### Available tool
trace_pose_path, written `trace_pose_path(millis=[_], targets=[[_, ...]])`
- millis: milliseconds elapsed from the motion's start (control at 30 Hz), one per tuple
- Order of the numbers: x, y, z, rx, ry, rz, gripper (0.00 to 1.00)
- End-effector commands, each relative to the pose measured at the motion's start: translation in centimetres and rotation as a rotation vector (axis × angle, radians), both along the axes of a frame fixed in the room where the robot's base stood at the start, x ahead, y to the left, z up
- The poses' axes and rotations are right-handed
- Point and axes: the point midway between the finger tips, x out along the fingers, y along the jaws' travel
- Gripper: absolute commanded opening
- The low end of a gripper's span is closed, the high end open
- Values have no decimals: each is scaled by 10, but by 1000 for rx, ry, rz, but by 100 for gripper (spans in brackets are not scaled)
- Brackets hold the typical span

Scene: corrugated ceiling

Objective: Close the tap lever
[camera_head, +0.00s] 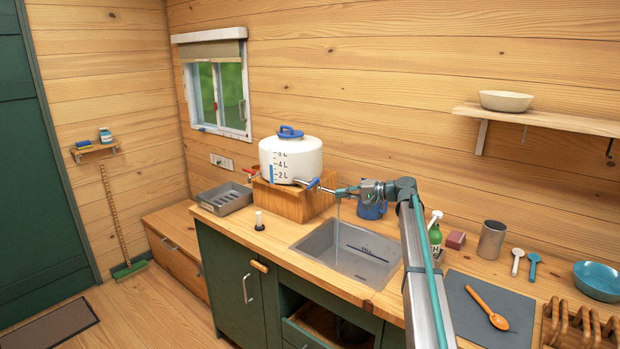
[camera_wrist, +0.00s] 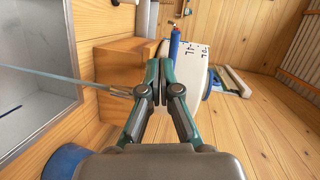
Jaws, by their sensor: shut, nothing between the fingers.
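A white water tank (camera_head: 305,158) with a blue lid and litre marks stands on a wooden box (camera_head: 300,205). Its tap has a blue lever (camera_head: 313,184) and a metal spout pointing right. A thin stream of water (camera_head: 337,225) falls into the sink (camera_head: 350,262). In the wrist view the stream (camera_wrist: 60,78) runs in from the left, towards my fingers. My gripper (camera_head: 342,191) is shut and empty at the spout end. In the wrist view the fingertips (camera_wrist: 161,72) are together, just short of the blue lever (camera_wrist: 175,42).
A blue mug (camera_head: 371,208) stands behind the sink, close to my gripper. A grey tray (camera_head: 224,199) lies left of the box. A soap bottle (camera_head: 435,235) stands right of my arm.

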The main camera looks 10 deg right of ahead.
Motion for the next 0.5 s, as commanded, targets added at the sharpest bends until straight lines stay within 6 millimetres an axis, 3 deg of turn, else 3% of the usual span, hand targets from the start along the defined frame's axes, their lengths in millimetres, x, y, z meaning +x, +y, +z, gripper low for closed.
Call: trace_pose_path(millis=[33,100,200,333,500], targets=[[6,-25,16,22,25,-3,0],[5,-47,25,49,53,-1,0],[3,-63,32,69,78,2,0],[4,-62,33,77,88,5,0],[14,-42,29,76,87,7,0]])
